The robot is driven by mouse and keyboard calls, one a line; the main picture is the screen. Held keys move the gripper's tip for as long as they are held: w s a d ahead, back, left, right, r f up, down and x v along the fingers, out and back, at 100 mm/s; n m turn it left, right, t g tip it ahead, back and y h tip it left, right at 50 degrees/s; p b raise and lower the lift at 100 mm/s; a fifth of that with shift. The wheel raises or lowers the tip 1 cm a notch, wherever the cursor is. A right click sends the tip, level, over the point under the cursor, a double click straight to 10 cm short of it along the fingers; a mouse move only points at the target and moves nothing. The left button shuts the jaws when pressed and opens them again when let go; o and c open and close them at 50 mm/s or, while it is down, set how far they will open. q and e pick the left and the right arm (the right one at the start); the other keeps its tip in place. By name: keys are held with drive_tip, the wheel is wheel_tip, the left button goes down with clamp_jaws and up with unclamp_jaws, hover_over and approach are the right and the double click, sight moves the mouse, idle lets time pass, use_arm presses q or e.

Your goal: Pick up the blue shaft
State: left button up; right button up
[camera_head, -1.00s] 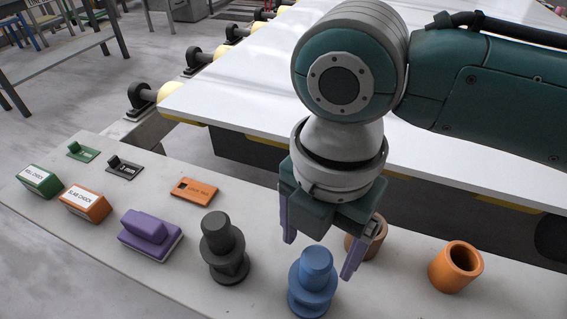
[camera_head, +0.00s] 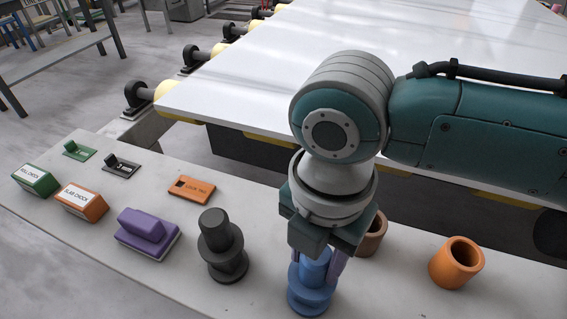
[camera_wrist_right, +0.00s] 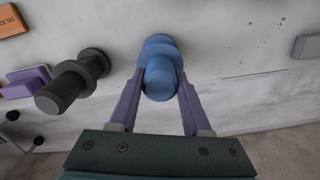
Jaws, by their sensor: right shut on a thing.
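The blue shaft (camera_head: 311,291) stands upright on the stone slab, a stepped piece with a wide collar. My right gripper (camera_head: 318,262) is above it with its purple fingers shut on the shaft's upper part. In the right wrist view the blue shaft (camera_wrist_right: 159,72) sits between the two fingertips (camera_wrist_right: 158,84), one finger against each side. The gripper hides part of the shaft's top in the head view. My left gripper is not in view.
A black shaft (camera_head: 222,247) stands just left of the blue one. A brown ring (camera_head: 372,240) is behind the gripper and an orange ring (camera_head: 456,264) stands to the right. A purple block (camera_head: 146,233), an orange tag (camera_head: 192,188) and labelled chocks (camera_head: 82,203) lie further left.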

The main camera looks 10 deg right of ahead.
clamp_jaws()
idle(0.8)
